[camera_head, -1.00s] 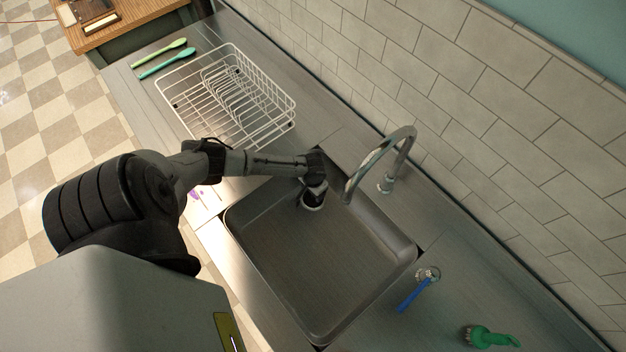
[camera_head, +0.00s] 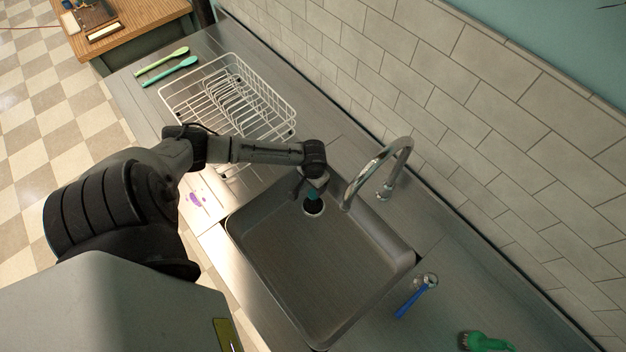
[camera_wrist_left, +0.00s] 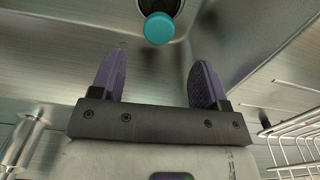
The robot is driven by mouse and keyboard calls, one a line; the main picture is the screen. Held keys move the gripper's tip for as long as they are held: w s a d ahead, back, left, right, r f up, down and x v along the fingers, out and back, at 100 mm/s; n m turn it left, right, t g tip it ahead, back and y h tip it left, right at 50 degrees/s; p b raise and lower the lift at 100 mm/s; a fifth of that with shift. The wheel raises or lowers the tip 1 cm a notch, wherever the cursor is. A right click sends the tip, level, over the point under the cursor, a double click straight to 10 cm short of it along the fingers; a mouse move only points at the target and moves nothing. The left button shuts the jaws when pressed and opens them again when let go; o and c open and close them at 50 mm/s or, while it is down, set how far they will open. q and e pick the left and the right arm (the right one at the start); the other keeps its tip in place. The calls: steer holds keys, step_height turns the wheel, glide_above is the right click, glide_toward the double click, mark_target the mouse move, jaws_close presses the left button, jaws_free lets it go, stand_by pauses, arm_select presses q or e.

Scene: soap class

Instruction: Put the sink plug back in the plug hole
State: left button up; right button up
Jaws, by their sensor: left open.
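The sink plug (camera_head: 315,190), with a teal top, stands upright at the plug hole (camera_head: 313,208) in the back left corner of the sink. In the left wrist view, the round teal top of the plug (camera_wrist_left: 158,28) covers part of the dark plug hole (camera_wrist_left: 160,5). I cannot tell whether the plug is fully seated. My left gripper (camera_wrist_left: 159,62) is open and empty, its two purple-padded fingers apart and clear of the plug. In the head view, its wrist hangs above the plug and its fingers are mostly hidden. My right gripper is not in view.
The sink basin (camera_head: 300,265) is otherwise empty. The curved tap (camera_head: 401,155) rises just right of my left wrist. A white dish rack (camera_head: 262,88) stands at the back left. A blue-handled tool (camera_head: 413,301) and a green brush (camera_head: 488,342) lie on the right counter.

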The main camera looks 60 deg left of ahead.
arm_select(q)
steer(key=shift+s+d+r, duration=0.15)
steer(key=shift+d+r, duration=0.1)
steer(key=shift+d, duration=0.1)
steer(key=s+d+r+m+t+h, duration=0.1)
steer(key=s+d+m, duration=0.15)
steer(key=d, duration=0.55)
steer(key=s+d+r+m, duration=0.15)
steer(key=s+d, duration=0.25)
steer(key=d, duration=0.4)
steer(key=s+d+r+m+t, duration=0.1)
steer(key=s+d+r+t, duration=0.1)
steer(key=s+r, duration=0.5)
step_height(320, 180, up, 3)
steer(key=shift+s+d+f+m+t+y, duration=0.1)
steer(key=shift+s+d+m+t+y, duration=0.2)
steer(key=shift+d, duration=0.4)
steer(key=shift+w, duration=0.1)
